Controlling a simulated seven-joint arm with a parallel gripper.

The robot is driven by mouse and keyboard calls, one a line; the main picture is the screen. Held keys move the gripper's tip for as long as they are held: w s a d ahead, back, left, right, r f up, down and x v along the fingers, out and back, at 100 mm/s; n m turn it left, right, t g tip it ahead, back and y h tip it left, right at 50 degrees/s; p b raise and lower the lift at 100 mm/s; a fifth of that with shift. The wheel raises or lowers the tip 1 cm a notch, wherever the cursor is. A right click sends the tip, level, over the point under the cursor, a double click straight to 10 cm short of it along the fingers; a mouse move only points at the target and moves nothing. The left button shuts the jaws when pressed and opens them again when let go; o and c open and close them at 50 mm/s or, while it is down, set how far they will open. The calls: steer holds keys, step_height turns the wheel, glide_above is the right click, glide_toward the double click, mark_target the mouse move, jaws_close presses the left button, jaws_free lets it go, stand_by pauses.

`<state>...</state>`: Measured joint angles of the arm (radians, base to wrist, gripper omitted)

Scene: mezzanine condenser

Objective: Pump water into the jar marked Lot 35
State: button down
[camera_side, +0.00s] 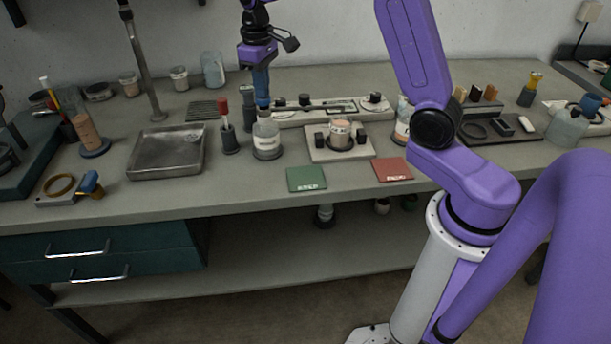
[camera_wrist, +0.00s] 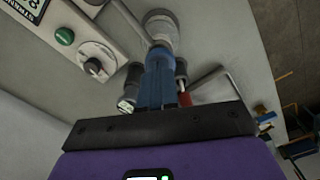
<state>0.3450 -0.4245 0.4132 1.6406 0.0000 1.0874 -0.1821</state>
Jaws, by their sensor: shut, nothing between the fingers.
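My gripper (camera_side: 262,104) points straight down with its blue fingers shut and empty. It is directly above a clear bottle (camera_side: 267,146) with a white label and a dark base. I cannot tell whether the fingertips touch its top. In the wrist view, the shut fingers (camera_wrist: 158,52) reach toward a pale round vessel (camera_wrist: 160,22). A jar with pinkish contents (camera_side: 340,134) stands on a light plate (camera_side: 353,154) between black blocks. Another labelled jar (camera_side: 402,125) is partly hidden by my arm. The label writing is too small to read, so I cannot tell which is Lot 35.
A metal tray (camera_side: 167,151) and a red-topped dark holder (camera_side: 228,130) are left of my gripper. A green mat (camera_side: 306,179) and a red mat (camera_side: 393,169) lie in front. A panel with knobs (camera_side: 335,108) is behind. A blue-capped bottle (camera_side: 568,125) stands far right.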

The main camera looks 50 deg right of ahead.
steer(key=shift+r, duration=2.95)
steer(key=s+a+f+n, duration=0.1)
steer(key=s+a+n, duration=0.1)
steer(key=s+a, duration=0.4)
steer(key=s+a+f+n, duration=0.1)
steer(key=s+a+n, duration=0.15)
steer(key=s, duration=0.65)
steer(key=s+d+f+n, duration=0.1)
steer(key=s+f+n, duration=0.1)
steer(key=s, duration=0.8)
steer(key=s+f+n, duration=0.2)
steer(key=s+n, duration=0.1)
steer(key=s, duration=0.7)
steer(key=shift+s+d+f, duration=0.15)
steer(key=shift+d+f, duration=0.1)
steer(key=shift+d, duration=0.15)
